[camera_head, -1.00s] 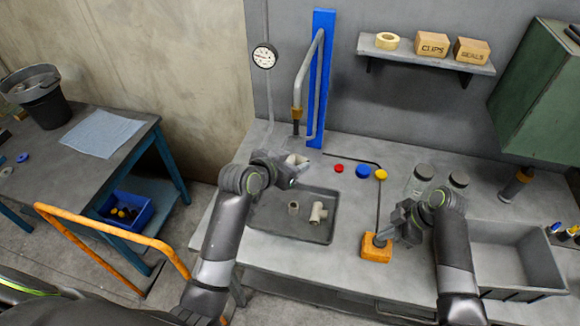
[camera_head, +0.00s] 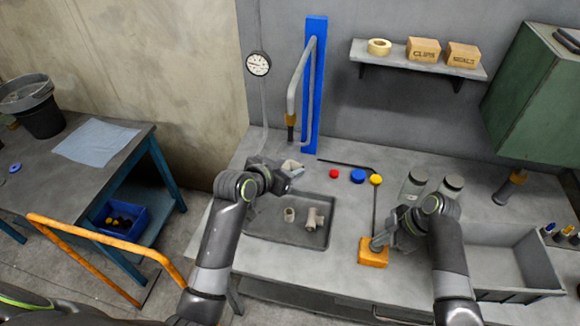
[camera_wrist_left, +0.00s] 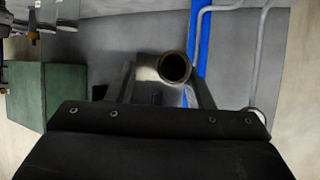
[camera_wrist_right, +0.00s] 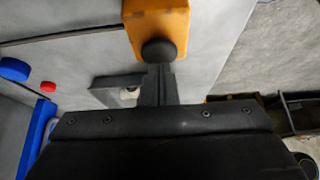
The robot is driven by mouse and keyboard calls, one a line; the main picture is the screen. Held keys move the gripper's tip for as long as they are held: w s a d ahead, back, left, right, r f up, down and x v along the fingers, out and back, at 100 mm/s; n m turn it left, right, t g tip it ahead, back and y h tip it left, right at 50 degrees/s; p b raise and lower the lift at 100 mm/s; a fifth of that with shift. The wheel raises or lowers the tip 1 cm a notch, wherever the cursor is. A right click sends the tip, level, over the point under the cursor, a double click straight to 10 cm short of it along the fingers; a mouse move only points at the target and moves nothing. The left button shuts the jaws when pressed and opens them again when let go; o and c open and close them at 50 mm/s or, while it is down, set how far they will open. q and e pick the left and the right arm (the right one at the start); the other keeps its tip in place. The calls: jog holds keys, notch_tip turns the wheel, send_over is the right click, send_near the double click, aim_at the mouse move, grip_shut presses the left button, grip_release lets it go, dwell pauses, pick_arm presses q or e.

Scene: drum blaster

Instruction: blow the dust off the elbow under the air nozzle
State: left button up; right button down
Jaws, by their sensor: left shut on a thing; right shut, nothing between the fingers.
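My left gripper (camera_head: 289,173) is shut on a grey pipe elbow (camera_head: 293,166). In the left wrist view the elbow (camera_wrist_left: 174,68) shows a round open end between the fingers. The air nozzle (camera_head: 291,120), with an orange collar and dark tip, hangs from a bent grey pipe above the elbow, with a gap between them. My right gripper (camera_head: 379,244) is shut and empty at the orange block (camera_head: 373,254). In the right wrist view its closed fingers (camera_wrist_right: 158,88) are close to a black knob (camera_wrist_right: 158,51) on that block; contact is unclear. Dust cannot be made out.
A dark tray (camera_head: 285,235) holds two grey pipe fittings. A thin rod with a yellow ball (camera_head: 376,180) rises by the block. Red (camera_head: 334,173) and blue (camera_head: 357,176) buttons, jars (camera_head: 414,186) and a grey bin (camera_head: 505,262) stand on the bench. A blue post (camera_head: 315,85) carries the pipe.

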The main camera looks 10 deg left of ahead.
jog(key=shift+s+f, duration=0.1)
jog(key=shift+f, duration=0.65)
dwell(1.6)
dwell(1.4)
jog(key=shift+r, duration=3.6)
pick_arm(q)
jog(key=shift+s, duration=0.1)
